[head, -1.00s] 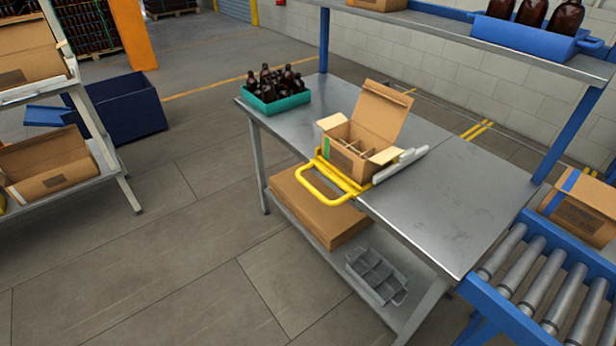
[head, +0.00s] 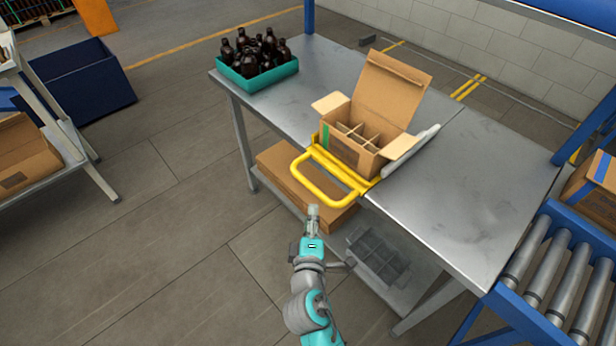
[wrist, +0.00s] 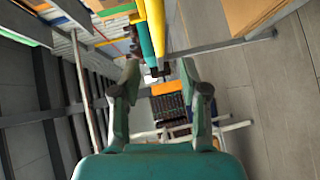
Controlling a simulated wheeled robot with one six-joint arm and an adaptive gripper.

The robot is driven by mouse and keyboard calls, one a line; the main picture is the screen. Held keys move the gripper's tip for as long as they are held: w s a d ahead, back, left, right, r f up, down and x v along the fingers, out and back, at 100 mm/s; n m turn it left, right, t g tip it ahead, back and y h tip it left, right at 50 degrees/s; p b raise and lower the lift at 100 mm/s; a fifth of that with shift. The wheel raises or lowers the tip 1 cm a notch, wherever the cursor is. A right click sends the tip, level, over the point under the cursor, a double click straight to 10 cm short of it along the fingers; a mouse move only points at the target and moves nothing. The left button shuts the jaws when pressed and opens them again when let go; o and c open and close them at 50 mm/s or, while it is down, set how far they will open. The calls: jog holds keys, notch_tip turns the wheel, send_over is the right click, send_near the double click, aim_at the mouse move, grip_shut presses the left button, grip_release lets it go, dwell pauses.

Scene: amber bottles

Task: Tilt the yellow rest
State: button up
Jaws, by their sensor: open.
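The yellow rest (head: 357,181) lies at the front edge of the steel table, with its looped handle (head: 309,187) jutting out past the edge. An open cardboard box (head: 352,152) with dividers and a raised lid stands on the rest. My gripper (head: 313,210) is in front of the table, just below and in front of the handle in the head view, apart from it as far as I can tell. In the wrist view my gripper (wrist: 160,75) has its two fingers spread with nothing between them. Yellow bars (wrist: 151,30) of the rest show beyond the fingertips.
A teal crate (head: 259,82) of amber bottles stands at the table's back left. Flat cardboard (head: 285,170) and a grey divider tray (head: 375,262) lie on the lower shelf. A roller conveyor (head: 545,275) is at the right. The table's right part (head: 470,200) is clear.

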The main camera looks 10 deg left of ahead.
aim_at(311, 188)
jog(key=w, duration=0.3)
jog(key=w+a+f, duration=0.1)
jog(key=w, duration=0.6)
jog(key=shift+w+a+f, duration=0.2)
jog(key=shift+w+a, duration=0.15)
jog(key=shift+w, duration=0.05)
grip_shut()
